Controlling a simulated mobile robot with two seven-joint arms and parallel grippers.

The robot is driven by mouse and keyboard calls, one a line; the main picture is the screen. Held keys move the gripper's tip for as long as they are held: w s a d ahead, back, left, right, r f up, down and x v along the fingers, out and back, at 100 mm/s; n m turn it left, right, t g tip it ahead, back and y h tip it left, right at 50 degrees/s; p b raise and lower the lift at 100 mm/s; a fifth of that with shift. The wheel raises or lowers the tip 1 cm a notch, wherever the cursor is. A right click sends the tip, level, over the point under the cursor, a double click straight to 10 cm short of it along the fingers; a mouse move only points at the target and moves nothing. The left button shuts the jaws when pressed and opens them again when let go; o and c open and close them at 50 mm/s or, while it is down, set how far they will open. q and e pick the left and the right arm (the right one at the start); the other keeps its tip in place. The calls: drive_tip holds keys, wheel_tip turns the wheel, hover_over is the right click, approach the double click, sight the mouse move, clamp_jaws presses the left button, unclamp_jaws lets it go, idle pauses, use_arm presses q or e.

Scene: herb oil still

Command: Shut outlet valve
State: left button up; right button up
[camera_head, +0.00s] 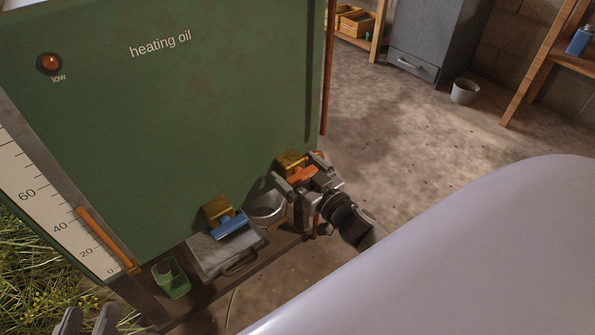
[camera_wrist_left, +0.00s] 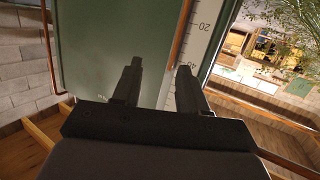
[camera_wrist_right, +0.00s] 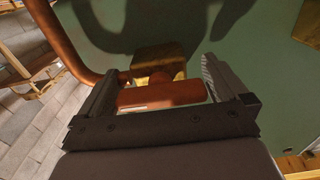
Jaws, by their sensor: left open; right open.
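The green tank (camera_head: 210,110) labelled "heating oil" has two brass valves low on its front. One valve has an orange handle (camera_head: 301,175) on a brass body (camera_head: 289,161); the other has a blue handle (camera_head: 231,226). My right gripper (camera_head: 295,178) is open at the orange handle. In the right wrist view the orange handle (camera_wrist_right: 160,95) lies crosswise between the two open fingers, in front of the brass body (camera_wrist_right: 158,60). I cannot tell whether a finger touches it. My left gripper (camera_head: 89,318) is open and empty at the lower left, away from both valves.
A scale (camera_head: 45,205) runs down the tank's left side. A bucket (camera_head: 465,91) stands on the open floor behind.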

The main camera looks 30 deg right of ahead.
drive_tip(key=c, duration=0.9)
drive_tip(key=shift+o, duration=0.3)
drive_tip(key=shift+n, duration=0.3)
drive_tip(key=n+p, duration=0.1)
drive_tip(key=n, duration=0.3)
drive_tip(key=n+p, duration=0.1)
drive_tip(key=n, duration=0.8)
drive_tip(key=n+b, duration=0.1)
drive_tip(key=n, duration=0.3)
drive_tip(key=shift+n, duration=0.6)
drive_tip(key=o, duration=0.8)
